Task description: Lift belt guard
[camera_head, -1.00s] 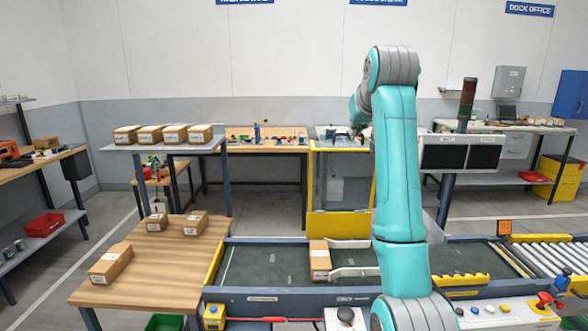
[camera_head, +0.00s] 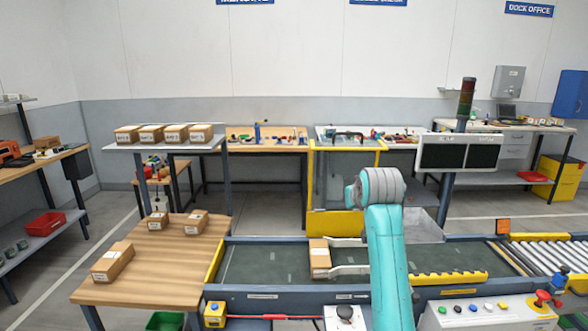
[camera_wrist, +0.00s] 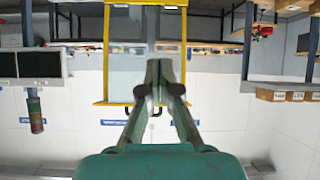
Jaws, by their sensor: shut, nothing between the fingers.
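The belt guard is a clear panel in a yellow frame (camera_head: 335,224), standing upright behind the conveyor with its lower edge down near the belt. A dark bar handle (camera_head: 348,134) sits on its top edge. In the wrist view, which is upside down, the guard's yellow frame (camera_wrist: 107,50) and handle (camera_wrist: 157,113) show beyond my gripper (camera_wrist: 162,66). My gripper's fingers are together and empty, and cover part of the clear panel. They look apart from the handle. In the head view my gripper is hidden behind my arm.
A carton (camera_head: 320,259) rests on the belt (camera_head: 265,263) against metal guides. A control panel (camera_head: 489,314) with a red button is at front right. A wooden table (camera_head: 165,265) with cartons is at left. A signal tower (camera_head: 466,97) and dark screens stand right of the guard.

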